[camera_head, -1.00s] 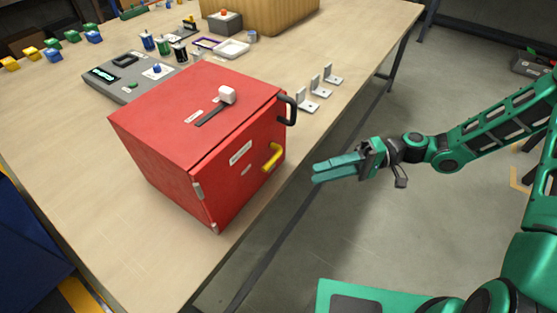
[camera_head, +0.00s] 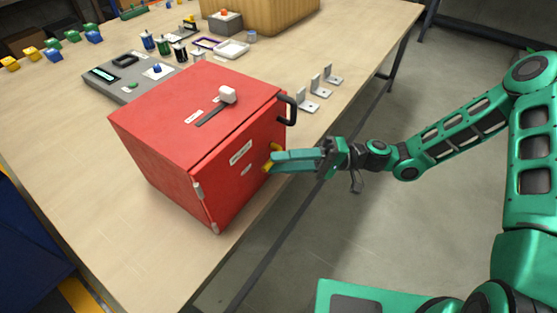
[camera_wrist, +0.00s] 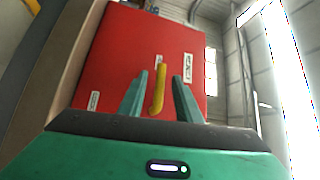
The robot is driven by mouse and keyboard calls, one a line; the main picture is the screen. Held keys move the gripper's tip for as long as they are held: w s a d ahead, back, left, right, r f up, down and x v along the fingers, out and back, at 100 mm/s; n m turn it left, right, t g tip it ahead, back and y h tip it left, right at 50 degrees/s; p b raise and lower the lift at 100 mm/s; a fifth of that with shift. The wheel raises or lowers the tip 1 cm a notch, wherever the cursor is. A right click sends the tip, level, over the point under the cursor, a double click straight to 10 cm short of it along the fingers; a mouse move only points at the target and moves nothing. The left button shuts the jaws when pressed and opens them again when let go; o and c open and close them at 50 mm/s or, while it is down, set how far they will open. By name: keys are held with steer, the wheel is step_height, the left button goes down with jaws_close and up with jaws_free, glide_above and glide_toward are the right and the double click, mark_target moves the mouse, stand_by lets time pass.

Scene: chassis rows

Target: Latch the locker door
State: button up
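The red locker (camera_head: 170,135) stands on the table with its door (camera_head: 235,165) facing the table's front edge, and the door looks closed or nearly so. A black hook-shaped handle (camera_head: 290,108) sits at the door's upper right corner. A white knob (camera_head: 227,95) stands in a dark slot on the locker top. My gripper (camera_head: 275,160) is at the yellow door handle (camera_head: 267,163), mostly covering it. In the wrist view the yellow handle (camera_wrist: 157,90) stands between the two separated fingers (camera_wrist: 158,98); gaps show on both sides.
Several metal angle brackets (camera_head: 307,101) stand along the table edge right of the locker. A grey panel (camera_head: 130,78) with small cylinders and a white tray (camera_head: 231,49) lie behind it. A wooden box (camera_head: 265,15) is at the back. The table left of the locker is clear.

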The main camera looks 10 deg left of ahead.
steer(key=shift+x, duration=0.75)
steer(key=shift+c, duration=0.7)
jaws_close()
